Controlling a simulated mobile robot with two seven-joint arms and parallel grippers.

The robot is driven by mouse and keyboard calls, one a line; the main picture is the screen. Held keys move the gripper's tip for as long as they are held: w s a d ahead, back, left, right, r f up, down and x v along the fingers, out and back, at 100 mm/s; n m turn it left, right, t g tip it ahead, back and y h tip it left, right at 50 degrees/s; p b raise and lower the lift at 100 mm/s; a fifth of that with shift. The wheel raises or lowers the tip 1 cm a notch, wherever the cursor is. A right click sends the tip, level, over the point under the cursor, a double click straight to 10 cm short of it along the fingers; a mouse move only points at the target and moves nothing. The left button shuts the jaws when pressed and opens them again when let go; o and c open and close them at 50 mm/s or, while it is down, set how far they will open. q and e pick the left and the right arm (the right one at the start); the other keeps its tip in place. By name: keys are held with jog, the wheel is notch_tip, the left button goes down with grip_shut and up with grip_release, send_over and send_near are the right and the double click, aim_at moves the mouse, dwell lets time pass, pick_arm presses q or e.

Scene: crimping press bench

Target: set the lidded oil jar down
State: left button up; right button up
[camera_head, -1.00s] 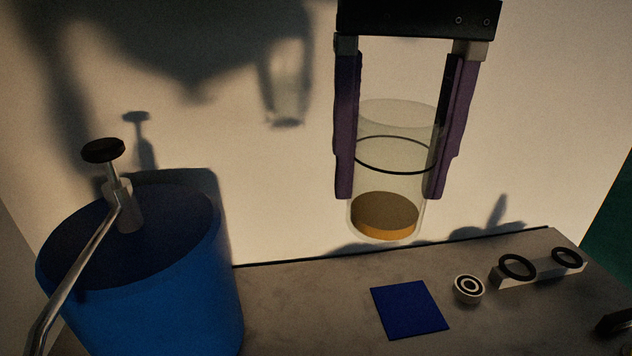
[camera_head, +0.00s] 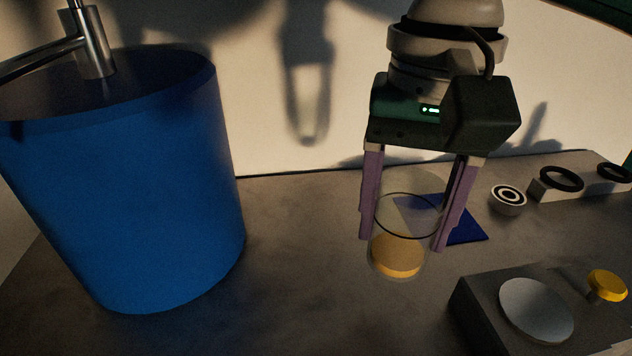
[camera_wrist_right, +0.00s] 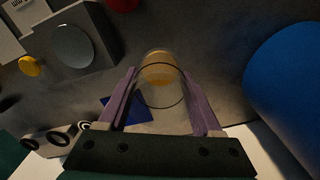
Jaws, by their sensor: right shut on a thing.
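The oil jar (camera_head: 398,256) is a clear glass cylinder with a dark ring around it and amber oil at the bottom. My right gripper (camera_head: 402,243) is shut on the jar, one purple finger on each side, and holds it upright. In the right wrist view the jar (camera_wrist_right: 159,72) sits between the fingers of the right gripper (camera_wrist_right: 160,88). I cannot clearly make out a lid. Whether the jar's base touches the bench (camera_head: 300,290) is hard to tell. My left gripper is not in view.
A large blue drum (camera_head: 130,190) with a pump stands at left. A blue square mat (camera_head: 467,232) lies partly behind the jar. A dark box with a round plate (camera_head: 536,308) and yellow knob (camera_head: 607,284) is at front right. A ringed round piece (camera_head: 508,198) stands behind it.

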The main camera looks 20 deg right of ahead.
notch_tip(320, 180, down, 7)
jog(key=shift+f+b, duration=0.15)
jog(key=shift+b, duration=0.55)
jog(key=shift+f, duration=0.15)
jog(key=shift+f, duration=0.1)
jog(key=o, duration=1.4)
